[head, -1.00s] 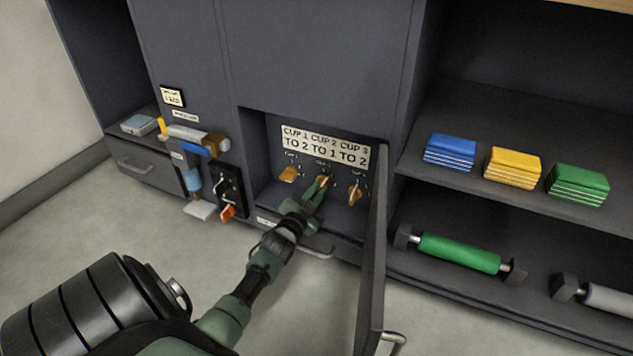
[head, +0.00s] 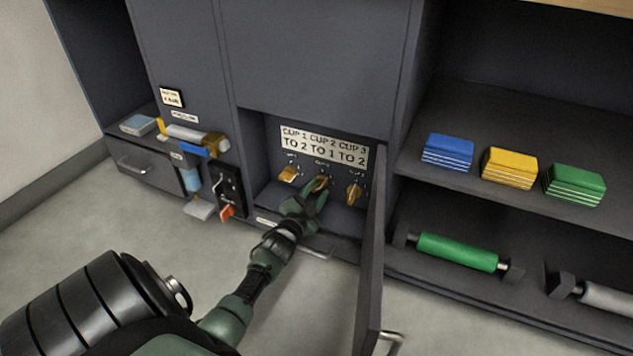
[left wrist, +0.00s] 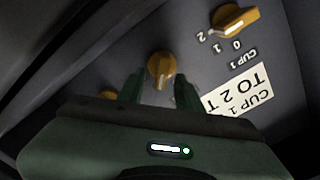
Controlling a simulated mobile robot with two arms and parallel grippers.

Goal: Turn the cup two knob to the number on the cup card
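The cup two knob (head: 321,183) is the orange middle one of three in the recess. The left wrist view shows it (left wrist: 160,68) with a pale mark at its lower edge; its number is not readable there. The cup card (head: 324,146) above reads cup 1 to 2, cup 2 to 1, cup 3 to 2. It is partly visible in the left wrist view (left wrist: 240,97). My left gripper (head: 315,193) is open, its fingers apart on either side of the middle knob; contact cannot be told. My right gripper is out of view.
The cup one knob (head: 289,174) and cup three knob (head: 355,193) flank the middle one. An open door (head: 372,265) stands right of the recess. A switch panel (head: 229,190) is to the left. Blocks (head: 448,152) and rollers (head: 457,251) lie on the right shelves.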

